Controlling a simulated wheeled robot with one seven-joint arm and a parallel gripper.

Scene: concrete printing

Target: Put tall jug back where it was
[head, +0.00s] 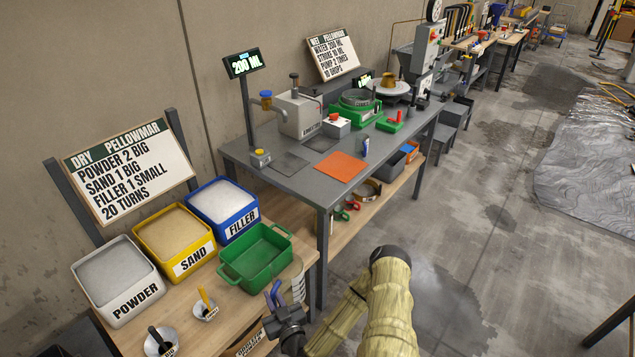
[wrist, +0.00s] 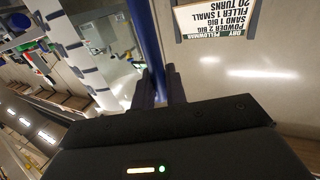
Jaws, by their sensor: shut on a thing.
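The tall jug (head: 298,281) is clear, with a blue handle. In the head view it shows beside my gripper (head: 275,303), at the right edge of the dry mix table. In the wrist view the jug (wrist: 85,50) fills the upper left, see-through with blue marks. My gripper (wrist: 160,88) is shut on its blue handle, which runs between the fingers. In the head view the jug looks roughly upright. Its base is partly hidden, so I cannot tell whether it touches anything.
A green tub (head: 254,257) stands just left of the jug, with powder (head: 118,284), sand (head: 174,232) and filler (head: 224,209) bins behind. Two scoops lie in front. The grey wet mix table (head: 290,172) holds a scale, an orange mat (head: 341,166) and machines.

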